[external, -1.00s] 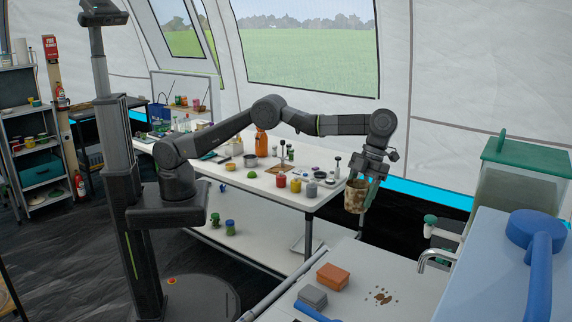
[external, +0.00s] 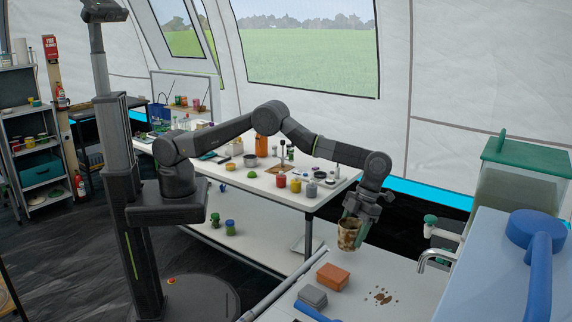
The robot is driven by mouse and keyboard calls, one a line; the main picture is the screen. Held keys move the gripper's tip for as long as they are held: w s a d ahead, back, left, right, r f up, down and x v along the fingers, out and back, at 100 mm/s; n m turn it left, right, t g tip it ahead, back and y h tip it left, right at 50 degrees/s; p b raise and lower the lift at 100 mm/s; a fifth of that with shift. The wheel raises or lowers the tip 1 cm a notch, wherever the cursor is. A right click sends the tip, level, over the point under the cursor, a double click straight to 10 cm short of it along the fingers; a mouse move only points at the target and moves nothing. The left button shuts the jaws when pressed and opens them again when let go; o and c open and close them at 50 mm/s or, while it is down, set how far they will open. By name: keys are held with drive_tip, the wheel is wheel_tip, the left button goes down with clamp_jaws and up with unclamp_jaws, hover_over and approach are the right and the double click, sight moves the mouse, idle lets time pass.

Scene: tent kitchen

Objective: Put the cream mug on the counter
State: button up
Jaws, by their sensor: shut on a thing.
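The cream mug (external: 348,236) has dark brown stains on its side and hangs roughly upright under my gripper (external: 354,216). My gripper is shut on it near the rim and hides part of its upper edge. The mug is above the far edge of the white sink counter (external: 352,268). I cannot tell exactly how far it is above that surface. The white counter with many items (external: 262,185) stands behind, along the tent wall.
An orange sponge block (external: 333,276) and a grey block (external: 312,297) lie on the sink counter below the mug. A brown stain (external: 381,298) marks it to their right. A tap (external: 436,257) and a blue-handled tool (external: 538,260) are at the right.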

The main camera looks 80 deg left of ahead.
wheel_tip(320, 180, down, 3)
drive_tip(key=shift+f+p, duration=0.1)
drive_tip(key=shift+p, duration=0.35)
drive_tip(key=shift+f, duration=0.25)
drive_tip(key=shift+f, duration=0.1)
drive_tip(key=shift+f+b, duration=0.15)
drive_tip(key=shift+b, duration=0.15)
drive_tip(key=o, duration=1)
drive_tip(key=shift+r, duration=0.2)
